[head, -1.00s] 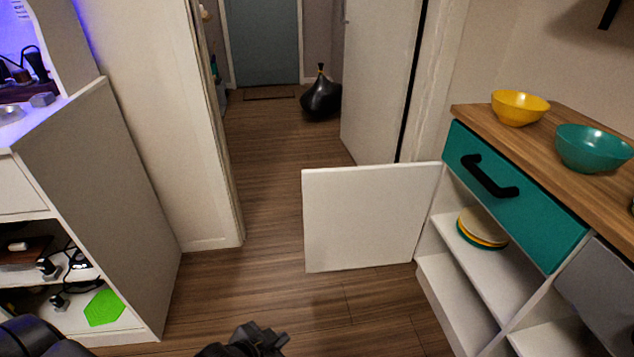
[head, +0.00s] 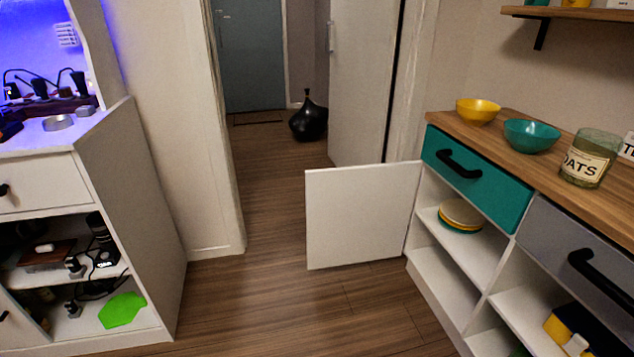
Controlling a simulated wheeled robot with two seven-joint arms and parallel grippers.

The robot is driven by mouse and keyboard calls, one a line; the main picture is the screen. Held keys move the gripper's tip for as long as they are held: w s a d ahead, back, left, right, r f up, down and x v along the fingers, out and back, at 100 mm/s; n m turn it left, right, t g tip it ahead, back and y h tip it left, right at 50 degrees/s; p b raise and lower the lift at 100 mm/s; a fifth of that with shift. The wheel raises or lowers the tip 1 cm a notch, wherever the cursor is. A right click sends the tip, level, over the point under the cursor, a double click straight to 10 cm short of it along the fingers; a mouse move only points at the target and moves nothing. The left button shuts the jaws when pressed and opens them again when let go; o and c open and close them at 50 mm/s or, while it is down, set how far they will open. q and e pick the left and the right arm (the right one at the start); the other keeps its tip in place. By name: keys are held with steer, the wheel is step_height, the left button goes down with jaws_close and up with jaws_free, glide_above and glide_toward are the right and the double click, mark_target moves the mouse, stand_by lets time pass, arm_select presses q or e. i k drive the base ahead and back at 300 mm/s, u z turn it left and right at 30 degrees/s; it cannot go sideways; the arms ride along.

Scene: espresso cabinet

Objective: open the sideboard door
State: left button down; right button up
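The sideboard (head: 508,288) stands at the right, with a wooden top, a teal drawer and a grey drawer. Its white door (head: 362,217) below the teal drawer stands wide open, swung out to the left over the floor. The shelves behind it show, with stacked plates (head: 461,215) on the upper one. Neither of my grippers is in the head view now.
A white cabinet (head: 125,215) with open shelves stands at the left. Yellow bowl (head: 477,111), teal bowl (head: 531,136) and oats jar (head: 590,158) stand on the sideboard. Wooden floor (head: 270,310) between the cabinets is clear. A black vase (head: 309,120) stands beyond the doorway.

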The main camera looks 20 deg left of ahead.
mark_target(355, 214)
steer(key=u, duration=0.3)
steer(key=i, duration=1.4)
steer(key=z, duration=0.45)
